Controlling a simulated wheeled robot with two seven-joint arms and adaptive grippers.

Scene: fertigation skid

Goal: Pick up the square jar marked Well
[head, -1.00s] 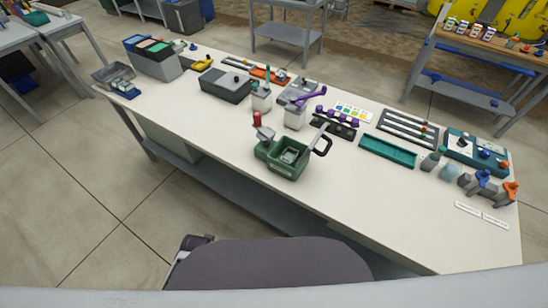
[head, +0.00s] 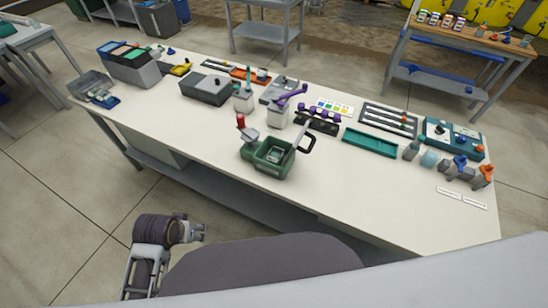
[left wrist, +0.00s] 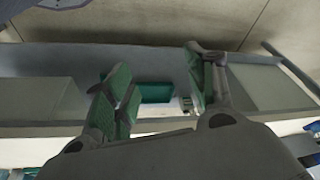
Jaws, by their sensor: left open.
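I cannot read the word Well on any jar. Small jars stand at the right of the long table in the head view, among them a grey one (head: 411,151) and a pale blue-green one (head: 429,159). Several small jars with coloured lids (head: 446,20) stand on the far wooden bench. My left gripper (head: 199,230) is in front of the table's near edge, low at the bottom left, far from all these jars. In the left wrist view its green-padded fingers (left wrist: 160,72) are apart with nothing held. My right gripper is out of view.
The long white table (head: 370,215) has clear room along its near right part. A green caddy (head: 268,168) stands near the front edge, with a teal tray (head: 370,142) to its right. A shelf (head: 240,195) runs below the tabletop.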

